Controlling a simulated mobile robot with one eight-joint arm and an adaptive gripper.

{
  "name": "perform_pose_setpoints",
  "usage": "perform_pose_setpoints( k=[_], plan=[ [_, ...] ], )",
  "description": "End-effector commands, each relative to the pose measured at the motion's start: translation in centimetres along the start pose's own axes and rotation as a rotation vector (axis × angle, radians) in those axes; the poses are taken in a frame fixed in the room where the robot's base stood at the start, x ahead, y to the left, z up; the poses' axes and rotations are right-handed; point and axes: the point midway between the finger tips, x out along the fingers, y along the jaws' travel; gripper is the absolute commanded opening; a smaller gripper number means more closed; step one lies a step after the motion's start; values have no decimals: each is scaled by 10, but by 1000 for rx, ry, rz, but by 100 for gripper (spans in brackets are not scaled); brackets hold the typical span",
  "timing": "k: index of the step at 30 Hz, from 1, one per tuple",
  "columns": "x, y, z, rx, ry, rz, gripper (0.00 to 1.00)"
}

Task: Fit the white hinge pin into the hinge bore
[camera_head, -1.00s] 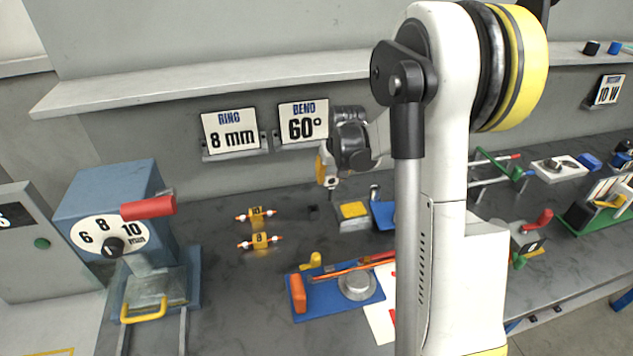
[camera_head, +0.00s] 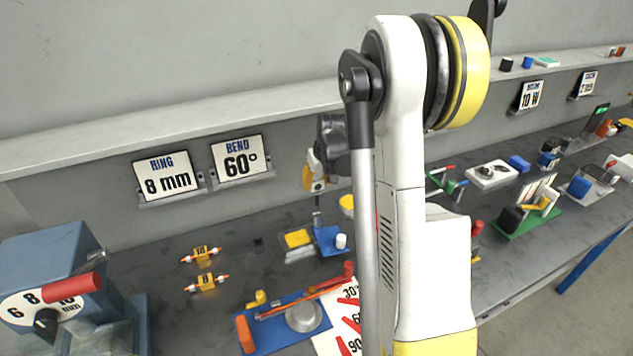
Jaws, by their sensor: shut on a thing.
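My gripper (camera_head: 314,182), with a yellow finger side, hangs at the centre, partly behind my arm. It is shut on a small pale piece at its tips, which I take to be the white hinge pin; its outline is hard to make out. Below it is a low fixture with a yellow plate (camera_head: 297,239) and a blue block (camera_head: 328,237). A small dark upright piece (camera_head: 317,216) stands at its back, just under the gripper. This seems to be the hinge; its bore is too small to see. A white cylinder (camera_head: 341,241) is at the blue block's right.
Two orange-tipped yellow pieces (camera_head: 201,254) lie to the left. A blue bending board (camera_head: 270,345) with a red-orange lever is in front. A blue ring machine (camera_head: 50,250) stands at far left. A shelf (camera_head: 180,125) runs along the wall behind.

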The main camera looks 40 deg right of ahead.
Motion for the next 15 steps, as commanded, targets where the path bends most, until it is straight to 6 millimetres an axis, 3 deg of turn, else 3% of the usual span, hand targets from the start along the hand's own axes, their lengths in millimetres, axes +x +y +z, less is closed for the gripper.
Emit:
perform_pose_setpoints(
  k=[15],
  plan=[
    [8,1,3,1,0,1,11]
  ],
)
